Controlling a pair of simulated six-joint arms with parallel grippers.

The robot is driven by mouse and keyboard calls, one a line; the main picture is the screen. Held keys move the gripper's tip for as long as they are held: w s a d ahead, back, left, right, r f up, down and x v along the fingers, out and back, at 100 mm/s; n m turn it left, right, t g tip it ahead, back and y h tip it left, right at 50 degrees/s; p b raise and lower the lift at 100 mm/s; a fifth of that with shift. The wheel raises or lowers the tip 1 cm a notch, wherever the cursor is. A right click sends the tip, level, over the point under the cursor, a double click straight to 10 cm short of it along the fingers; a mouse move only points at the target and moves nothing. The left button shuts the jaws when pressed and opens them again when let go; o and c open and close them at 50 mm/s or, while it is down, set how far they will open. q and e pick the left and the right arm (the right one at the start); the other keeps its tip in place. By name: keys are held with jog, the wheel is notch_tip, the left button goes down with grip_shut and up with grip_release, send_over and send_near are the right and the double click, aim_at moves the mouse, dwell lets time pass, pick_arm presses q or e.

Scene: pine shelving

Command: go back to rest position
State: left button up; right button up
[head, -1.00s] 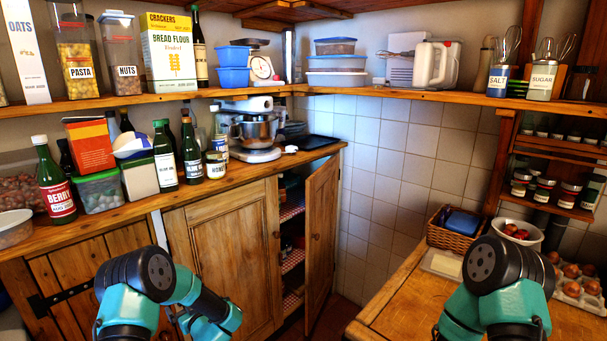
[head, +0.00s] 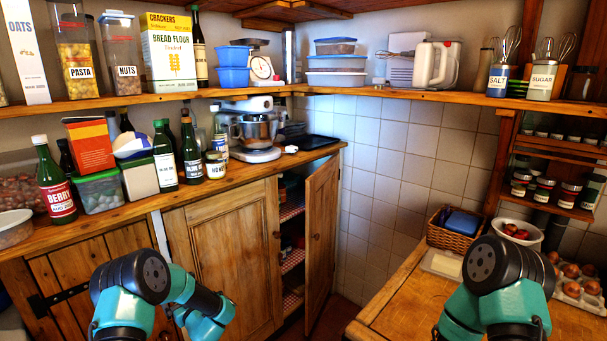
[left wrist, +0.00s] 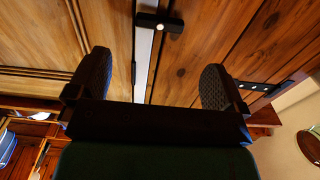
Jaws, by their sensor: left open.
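My left gripper (left wrist: 155,85) shows in the left wrist view with its two dark fingers wide apart and nothing between them. It faces wooden cupboard doors (left wrist: 195,45), with a dark latch or knob (left wrist: 160,22) beyond the fingers. In the head view my left arm (head: 150,285) is folded at the lower left in front of the cupboard (head: 225,255), and its gripper is out of sight. My right arm (head: 490,285) is folded at the lower right over the wooden table (head: 400,310). My right gripper is in no view.
The cupboard door (head: 320,240) stands ajar at the centre. The counter (head: 190,195) holds bottles, jars and a stand mixer (head: 255,130). A wicker basket (head: 453,238), a bowl (head: 520,232) and an egg tray (head: 575,290) sit on the table at the right.

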pick_arm(q)
jog(key=w+a+n, duration=0.6)
jog(key=n, duration=0.3)
jog(key=shift+a, duration=0.2)
dwell(0.8)
jog(key=shift+m, duration=0.3)
dwell(0.3)
jog(key=shift+m, duration=2.9)
jog(key=shift+n, duration=0.4)
